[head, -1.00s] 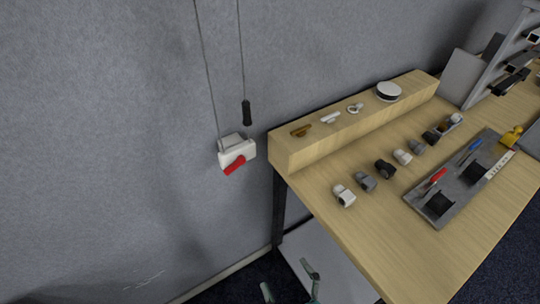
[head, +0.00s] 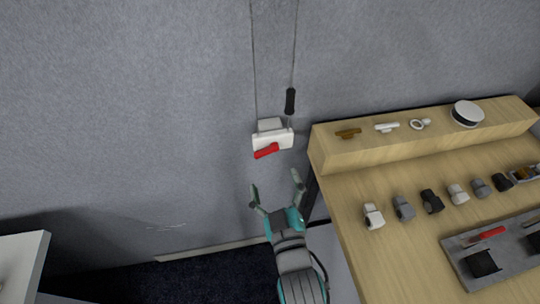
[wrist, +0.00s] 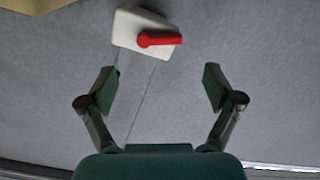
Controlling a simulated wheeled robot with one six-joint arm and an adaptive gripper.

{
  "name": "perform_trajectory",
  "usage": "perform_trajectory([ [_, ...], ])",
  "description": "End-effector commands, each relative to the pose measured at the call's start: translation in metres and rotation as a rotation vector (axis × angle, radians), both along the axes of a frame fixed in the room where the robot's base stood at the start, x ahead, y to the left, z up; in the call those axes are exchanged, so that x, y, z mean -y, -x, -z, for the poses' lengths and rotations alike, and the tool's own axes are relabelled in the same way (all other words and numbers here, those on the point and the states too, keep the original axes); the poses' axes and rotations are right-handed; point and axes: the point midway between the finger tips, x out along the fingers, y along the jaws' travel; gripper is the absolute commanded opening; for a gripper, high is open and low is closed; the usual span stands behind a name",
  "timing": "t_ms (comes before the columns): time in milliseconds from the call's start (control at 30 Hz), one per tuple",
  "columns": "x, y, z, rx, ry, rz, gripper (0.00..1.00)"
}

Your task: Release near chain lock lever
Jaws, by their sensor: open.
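The chain lock is a white box (head: 272,137) hanging on thin cords against the grey wall, with a red lever (head: 266,151) on its lower front. In the wrist view the white box (wrist: 135,27) and the red lever (wrist: 160,39) show at the top, beyond the fingertips. My gripper (head: 275,188) is below the box in the head view, its fingers spread apart with nothing between them. In the wrist view my gripper (wrist: 160,88) is also open and empty, apart from the lever.
A black handle (head: 290,101) hangs on a cord just right of the box. A wooden table (head: 400,255) stands at the right, with a raised shelf (head: 340,155) and several small fittings. A white surface (head: 22,262) is at the lower left.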

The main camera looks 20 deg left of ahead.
Motion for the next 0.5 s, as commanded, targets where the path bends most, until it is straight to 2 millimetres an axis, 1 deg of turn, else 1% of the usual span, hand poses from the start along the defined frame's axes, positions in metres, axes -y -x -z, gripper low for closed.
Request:
perform_trajectory([
  [100,-0.012,-0.016,-0.001,0.002,-0.001,0.000,0.91],
  [300,-0.030,-0.040,-0.001,0.001,-0.001,0.001,0.91],
  [500,-0.041,-0.054,-0.001,0.001,-0.001,0.001,0.91],
])
